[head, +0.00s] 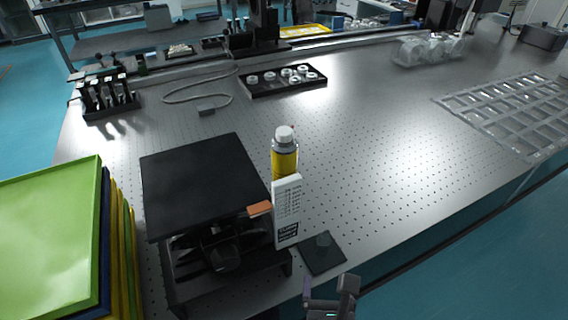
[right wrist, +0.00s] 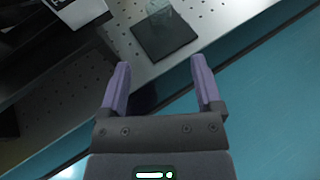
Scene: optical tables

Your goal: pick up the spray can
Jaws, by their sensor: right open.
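The spray can (head: 284,157) has a yellow body and a white cap. It stands upright on the perforated optical table, behind a white box with printed text (head: 288,212) that hides its lower part. My right gripper (head: 331,284) is at the bottom of the head view, in front of the table's near edge, apart from the can and empty. In the right wrist view its two purple fingers (right wrist: 160,88) are spread open. The can does not show clearly in the right wrist view. My left gripper is not in view.
A black lab jack platform (head: 200,180) stands left of the can, with an orange item (head: 259,209) at its edge. A dark square plate (head: 322,254) with a small clear object lies near the table edge. Green and coloured trays (head: 50,235) are far left.

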